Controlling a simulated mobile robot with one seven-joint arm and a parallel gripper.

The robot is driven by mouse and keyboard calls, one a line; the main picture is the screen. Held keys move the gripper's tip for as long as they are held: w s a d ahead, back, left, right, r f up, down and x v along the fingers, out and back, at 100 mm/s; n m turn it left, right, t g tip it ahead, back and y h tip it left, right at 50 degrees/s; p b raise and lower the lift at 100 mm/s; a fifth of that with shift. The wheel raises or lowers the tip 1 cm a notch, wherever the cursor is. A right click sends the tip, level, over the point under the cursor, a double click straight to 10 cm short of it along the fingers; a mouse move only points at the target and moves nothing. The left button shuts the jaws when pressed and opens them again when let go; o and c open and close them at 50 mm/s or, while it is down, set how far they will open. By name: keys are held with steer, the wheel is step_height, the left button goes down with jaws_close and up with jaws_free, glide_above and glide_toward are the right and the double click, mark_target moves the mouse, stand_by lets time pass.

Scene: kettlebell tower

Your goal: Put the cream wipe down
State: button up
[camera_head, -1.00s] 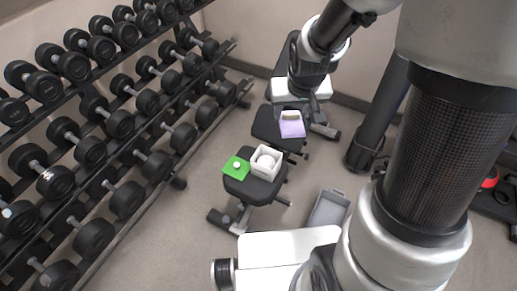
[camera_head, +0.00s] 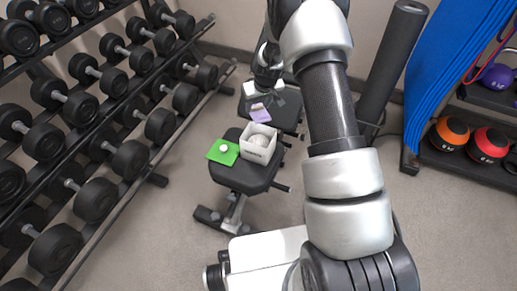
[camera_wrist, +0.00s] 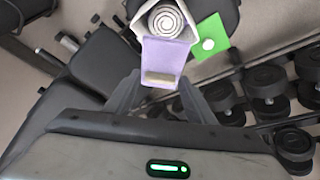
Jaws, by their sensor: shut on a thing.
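I cannot tell whether the wipe touches the cloth.
A white open box (camera_head: 258,153) with a rolled pale thing inside stands on the black bench (camera_head: 236,178). A green cloth (camera_head: 216,155) with a small white ball lies left of it. A dumbbell rack fills the left. Coloured balls sit on a rack at right.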

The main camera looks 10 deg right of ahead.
step_height(320, 180, down, 11)
steer(key=b, duration=0.2)
steer(key=shift+w, duration=0.2)
steer(key=shift+b, duration=0.35)
steer(key=shift+f+b, duration=0.35)
steer(key=shift+b, duration=0.1)
steer(key=o, duration=1.4)
steer(key=shift+o, duration=0.2)
steer(key=shift+r, duration=0.15)
